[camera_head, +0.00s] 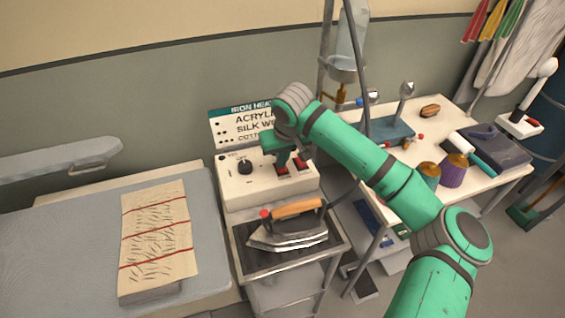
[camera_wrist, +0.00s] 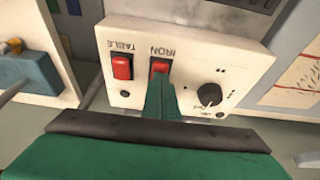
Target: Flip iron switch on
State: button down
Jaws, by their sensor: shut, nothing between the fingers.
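The iron switch (camera_wrist: 159,65) is a red rocker on a cream control box (camera_wrist: 180,40), beside the upside-down label IRON in the wrist view. In the head view the iron switch (camera_head: 282,170) sits just below my fingertips. My gripper (camera_wrist: 160,82) is shut and empty, its fingertips over the lower part of the switch. They touch it or lie just in front; I cannot tell which. In the head view my gripper (camera_head: 284,160) points down at the box. The fingers hide part of the switch, and its on or off position is unclear.
A second red switch (camera_wrist: 122,67), labelled TABLE, sits close beside. A black dial (camera_wrist: 209,94) is on the other side. An iron (camera_head: 290,230) with a wooden handle rests on a dark stand in front of the box. A sign (camera_head: 240,125) stands behind.

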aim_at(282, 170)
dwell(0.3)
notch_tip(282, 170, up, 4)
jog(key=shift+s+r, duration=0.1)
jog(key=shift+s, duration=0.05)
jog(key=s+v, duration=0.1)
jog(key=v, duration=0.8)
jog(key=shift+s+d, duration=0.3)
jog(key=shift+s, duration=0.15)
jog(key=shift+a, duration=0.1)
